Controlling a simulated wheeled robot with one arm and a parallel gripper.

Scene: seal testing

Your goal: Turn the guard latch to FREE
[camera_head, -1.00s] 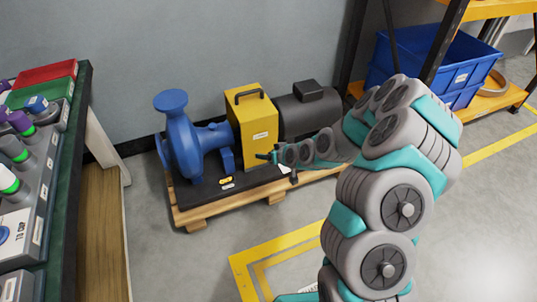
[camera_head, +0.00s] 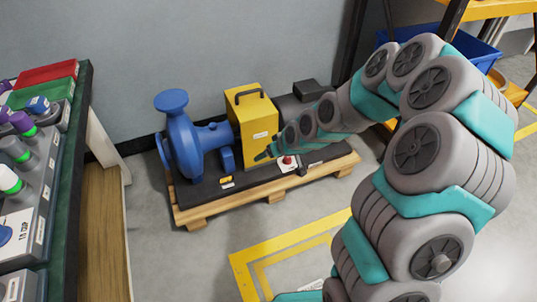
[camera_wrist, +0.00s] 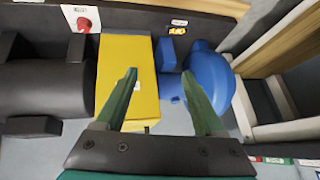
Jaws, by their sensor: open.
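The yellow guard box (camera_head: 252,128) stands between the blue pump (camera_head: 186,145) and the dark motor (camera_head: 305,100). On the black base, a small yellow piece with a label (camera_head: 226,181) sits in front of the pump; it also shows in the wrist view (camera_wrist: 177,30). A red knob on a white plate (camera_head: 287,162) is right of it, also in the wrist view (camera_wrist: 82,22). I cannot tell which is the guard latch, nor read a FREE mark. My gripper (camera_wrist: 160,77) is open and empty, its fingers over the guard box in the wrist view.
A wooden pallet (camera_head: 195,215) carries the machine. A bench with bottles and a control panel (camera_head: 25,225) stands at the left. A blue bin (camera_head: 478,50) sits on a rack at the back right. The floor before the pallet is clear, with yellow lines (camera_head: 285,245).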

